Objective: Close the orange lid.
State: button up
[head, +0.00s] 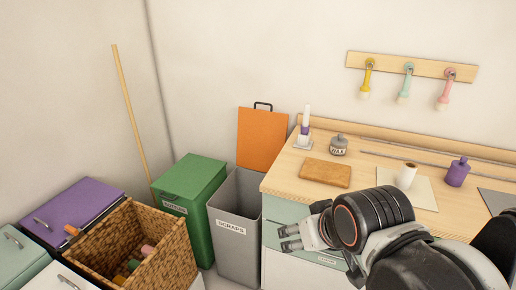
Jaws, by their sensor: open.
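The orange lid (262,138) stands upright and open at the back of a grey bin (238,225) labelled SCRAPS. It has a dark handle (263,106) on its top edge, near the wall. The bin's mouth is uncovered, and its inside looks empty as far as I can see. My gripper (282,238) is open and empty, its fingers pointing left. In the picture it lies to the right of the bin and lower than the lid, in front of the counter's cabinet front. I see no contact with the lid.
A closed green bin (190,185) stands left of the grey one. A wooden counter (285,180) at right holds a brown board (326,173), a wax jar (339,145) and a purple bottle (457,172). A wicker basket (150,250) and purple-lidded bin (78,205) are at left.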

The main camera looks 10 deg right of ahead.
aim_at(262, 134)
jog(key=i+j+u, duration=0.2)
jog(key=i, duration=0.3)
jog(key=i+j+u, duration=0.2)
jog(key=i+j, duration=0.15)
jog(key=i, duration=0.15)
